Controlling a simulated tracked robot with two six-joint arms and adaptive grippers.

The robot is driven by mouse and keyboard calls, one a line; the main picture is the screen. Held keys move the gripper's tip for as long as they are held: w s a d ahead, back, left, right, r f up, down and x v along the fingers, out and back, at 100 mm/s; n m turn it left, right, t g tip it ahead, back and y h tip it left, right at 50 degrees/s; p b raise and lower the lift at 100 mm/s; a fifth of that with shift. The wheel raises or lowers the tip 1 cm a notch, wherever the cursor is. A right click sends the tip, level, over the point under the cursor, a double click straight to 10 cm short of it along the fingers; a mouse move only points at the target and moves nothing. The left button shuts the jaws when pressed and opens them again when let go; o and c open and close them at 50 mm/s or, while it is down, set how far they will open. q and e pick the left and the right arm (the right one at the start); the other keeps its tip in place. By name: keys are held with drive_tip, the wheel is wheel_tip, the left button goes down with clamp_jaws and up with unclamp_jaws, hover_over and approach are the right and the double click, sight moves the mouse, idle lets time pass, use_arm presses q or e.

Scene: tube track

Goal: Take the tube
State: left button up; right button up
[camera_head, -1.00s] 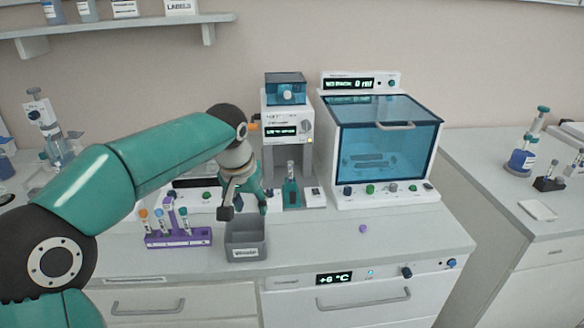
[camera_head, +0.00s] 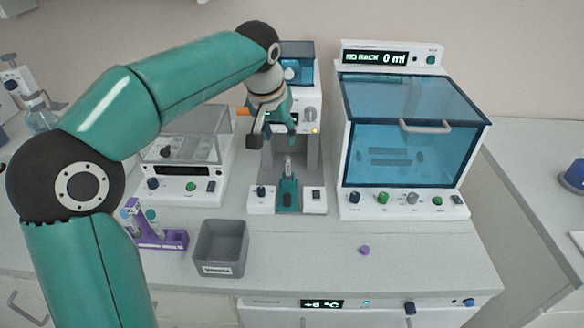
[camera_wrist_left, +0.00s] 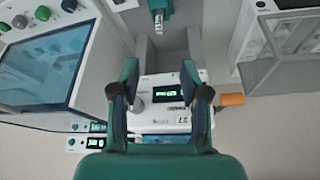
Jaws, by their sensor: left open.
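A clear tube (camera_head: 289,168) stands upright in a teal holder (camera_head: 288,195) at the foot of the white machine with a small lit display. The tube also shows at the top of the left wrist view (camera_wrist_left: 158,20). My left gripper (camera_head: 273,140) is open and empty, in front of the machine. In the head view it appears above and slightly left of the tube. In the left wrist view the open fingers (camera_wrist_left: 160,75) point toward the tube and are apart from it. My right gripper is in neither view.
A purple rack (camera_head: 172,239) with tubes is partly hidden by my left arm. A grey bin (camera_head: 221,247) stands beside it. A purple cap (camera_head: 365,250) lies on the counter. A blue-windowed cabinet (camera_head: 412,150) stands right of the machine; a clear-lidded device (camera_head: 185,170) stands left.

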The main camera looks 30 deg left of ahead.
sight(287, 161)
use_arm(q)
drive_tip(key=x, duration=0.9)
drive_tip(key=shift+f, duration=0.25)
drive_tip(key=shift+p+x, duration=0.95)
drive_tip(key=shift+x, duration=1.7)
drive_tip(key=shift+w+r, duration=0.15)
clamp_jaws()
